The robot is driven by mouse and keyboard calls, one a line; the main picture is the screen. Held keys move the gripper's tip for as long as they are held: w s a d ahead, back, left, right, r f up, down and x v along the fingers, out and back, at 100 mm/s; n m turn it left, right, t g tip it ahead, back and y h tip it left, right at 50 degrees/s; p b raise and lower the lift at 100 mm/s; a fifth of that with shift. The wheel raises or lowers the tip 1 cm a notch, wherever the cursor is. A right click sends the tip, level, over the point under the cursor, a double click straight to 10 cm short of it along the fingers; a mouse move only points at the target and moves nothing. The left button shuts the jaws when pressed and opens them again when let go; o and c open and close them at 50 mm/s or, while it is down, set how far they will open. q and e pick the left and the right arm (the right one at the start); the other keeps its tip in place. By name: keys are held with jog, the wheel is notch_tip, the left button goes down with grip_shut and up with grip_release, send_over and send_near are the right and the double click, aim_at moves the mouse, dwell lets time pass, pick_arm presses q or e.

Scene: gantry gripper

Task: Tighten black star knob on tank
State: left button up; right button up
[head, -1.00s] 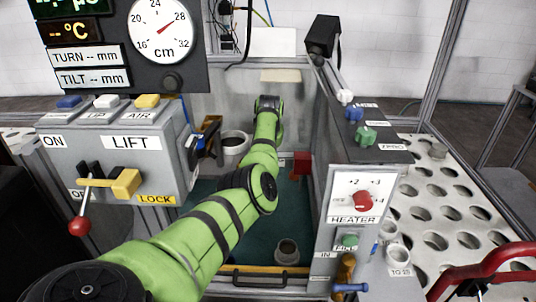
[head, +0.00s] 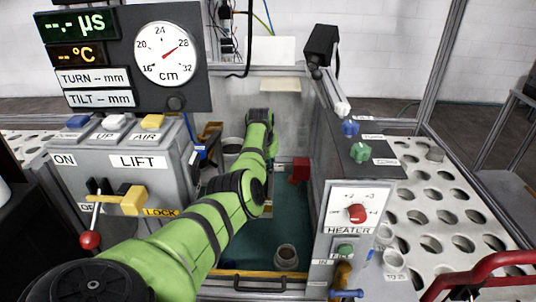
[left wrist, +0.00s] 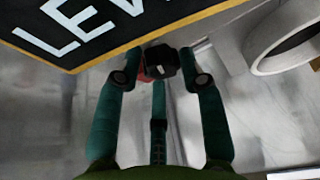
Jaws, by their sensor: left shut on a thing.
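A small black knob (left wrist: 158,60) shows at the tips of my left gripper (left wrist: 160,70) in the left wrist view. The two teal fingers stand on either side of it, and the gripper is shut on it. I cannot make out its star shape clearly. In the head view my green left arm reaches over the tank (head: 228,277), which has a teal floor. The arm's far end (head: 258,118) hides the gripper and the knob there. My right gripper does not show.
A grey LIFT box (head: 122,180) with a yellow lever stands left of the arm. A HEATER panel (head: 352,195) stands on the right. A red block (head: 300,169) and a grey ring-like cup (head: 286,257) are in the tank. A LEVEL sign (left wrist: 75,30) is close to my gripper.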

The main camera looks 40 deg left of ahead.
pick_arm(q)
jog(key=shift+a+m, duration=0.2)
jog(key=shift+m, duration=0.5)
jog(key=o, duration=1.1)
jog(key=v, duration=1.2)
jog(key=shift+s+a, duration=0.25)
jog(key=shift+a, duration=0.05)
